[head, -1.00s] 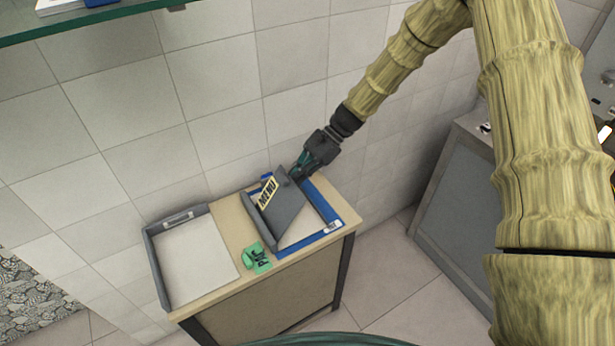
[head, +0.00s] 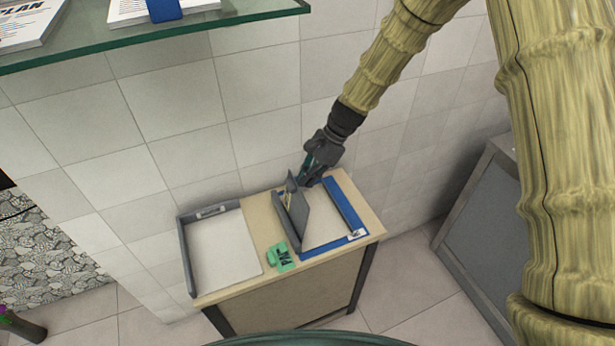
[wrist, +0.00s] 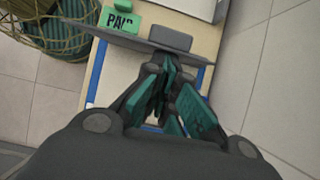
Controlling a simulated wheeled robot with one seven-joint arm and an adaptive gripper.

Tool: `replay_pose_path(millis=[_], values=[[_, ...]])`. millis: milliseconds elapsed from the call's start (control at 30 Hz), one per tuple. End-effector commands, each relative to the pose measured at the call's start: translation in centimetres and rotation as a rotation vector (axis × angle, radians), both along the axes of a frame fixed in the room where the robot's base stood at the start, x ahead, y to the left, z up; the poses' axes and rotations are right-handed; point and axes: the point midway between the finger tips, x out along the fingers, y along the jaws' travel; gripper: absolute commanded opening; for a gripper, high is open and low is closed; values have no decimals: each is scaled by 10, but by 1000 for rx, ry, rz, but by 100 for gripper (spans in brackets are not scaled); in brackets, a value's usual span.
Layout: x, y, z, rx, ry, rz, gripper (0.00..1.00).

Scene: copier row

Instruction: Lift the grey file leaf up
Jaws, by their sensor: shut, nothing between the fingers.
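The grey file leaf (head: 299,216) stands steeply raised, close to upright, along the left side of the blue-edged file (head: 343,206) on the cabinet top. White paper shows to its right. In the wrist view the leaf (wrist: 122,39) appears nearly edge-on, with a grey tab (wrist: 170,39) on it. My gripper (head: 306,178) is shut and empty at the leaf's back end, on its right side. In the wrist view its teal-padded fingers (wrist: 160,78) are together just short of the leaf. I cannot tell whether they touch it.
A green block with dark letters (head: 281,257) sits left of the file. A grey tray (head: 187,262) with white paper is farther left. The tiled wall (head: 130,125) is close behind. A glass shelf (head: 200,32) overhangs at upper left. A grey cabinet (head: 478,225) stands right.

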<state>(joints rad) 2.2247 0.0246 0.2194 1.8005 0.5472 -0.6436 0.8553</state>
Motion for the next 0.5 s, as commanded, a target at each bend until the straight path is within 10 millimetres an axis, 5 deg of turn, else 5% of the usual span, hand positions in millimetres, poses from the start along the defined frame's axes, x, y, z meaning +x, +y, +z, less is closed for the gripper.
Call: replay_pose_path(millis=[500], values=[[-8, 20, 7, 1, 0, 0, 0]])
